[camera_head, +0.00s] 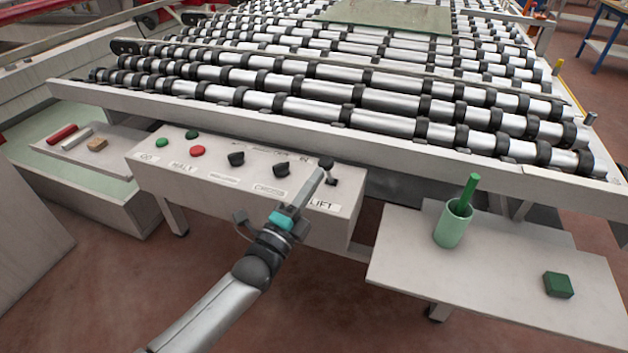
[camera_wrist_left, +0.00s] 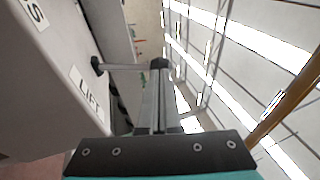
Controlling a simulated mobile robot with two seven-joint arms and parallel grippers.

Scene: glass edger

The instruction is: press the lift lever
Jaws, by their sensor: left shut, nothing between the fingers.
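The lift lever (camera_head: 327,163) has a black end and stands at the right end of the control panel, behind the LIFT label (camera_head: 321,205). In the left wrist view the lever (camera_wrist_left: 128,67) is a grey rod with dark ends, sticking out from the panel beside the LIFT label (camera_wrist_left: 88,95). My left gripper (camera_head: 316,178) is shut and empty, its tips right by the lever. In the left wrist view the fingertips (camera_wrist_left: 159,80) overlap the lever's outer dark end; I cannot tell whether they touch. My right gripper is not in view.
The panel (camera_head: 235,190) also carries a red button, green buttons and black knobs. A roller conveyor (camera_head: 330,95) with a glass sheet (camera_head: 390,15) lies behind its rail. A side table (camera_head: 480,290) at right holds a green cup (camera_head: 453,227) and a green block (camera_head: 558,285).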

